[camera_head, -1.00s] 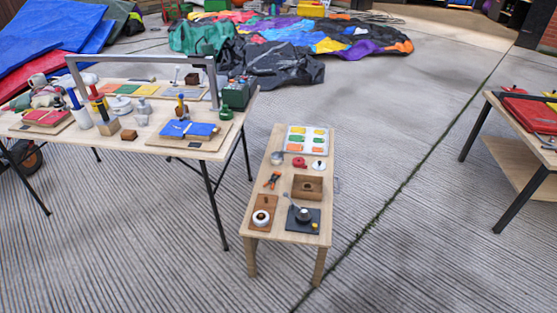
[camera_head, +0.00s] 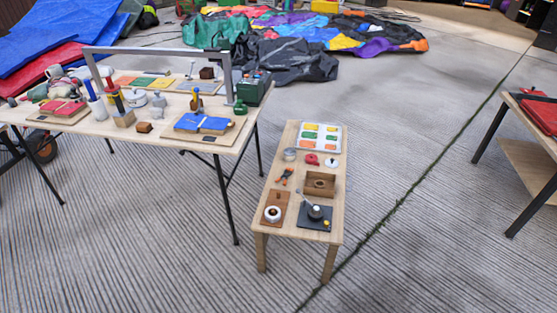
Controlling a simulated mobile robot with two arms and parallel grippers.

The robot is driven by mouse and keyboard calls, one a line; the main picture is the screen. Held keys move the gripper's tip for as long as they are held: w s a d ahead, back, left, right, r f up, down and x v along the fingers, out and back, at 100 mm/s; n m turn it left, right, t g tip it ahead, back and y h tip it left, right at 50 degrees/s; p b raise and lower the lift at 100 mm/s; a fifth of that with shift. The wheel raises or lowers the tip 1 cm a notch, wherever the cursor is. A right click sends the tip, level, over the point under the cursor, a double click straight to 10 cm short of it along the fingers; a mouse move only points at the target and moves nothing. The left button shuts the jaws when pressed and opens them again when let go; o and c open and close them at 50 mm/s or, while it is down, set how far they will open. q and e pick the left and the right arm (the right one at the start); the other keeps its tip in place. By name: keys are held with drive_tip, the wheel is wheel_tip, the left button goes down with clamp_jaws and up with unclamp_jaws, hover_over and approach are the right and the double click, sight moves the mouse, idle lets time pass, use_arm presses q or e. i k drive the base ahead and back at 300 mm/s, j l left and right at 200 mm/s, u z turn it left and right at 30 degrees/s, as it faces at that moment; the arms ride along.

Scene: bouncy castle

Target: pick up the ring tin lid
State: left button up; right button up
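Neither of my grippers is in view. A small white disc with a dark centre (camera_head: 332,162) lies near the right edge of the low wooden table (camera_head: 267,185); it may be the ring tin lid, but it is too small to be sure. A small silvery round tin (camera_head: 290,154) stands at the left edge of the same table. A red item (camera_head: 311,159) lies between the tin and the disc.
A cluttered larger table (camera_head: 70,130) stands left.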

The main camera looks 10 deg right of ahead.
sight(332, 162)
drive_tip(key=i+l+u, duration=0.2)
drive_tip(key=l+u, duration=0.25)
drive_tip(key=i+l+u, duration=0.1)
drive_tip(key=l+u, duration=1.3)
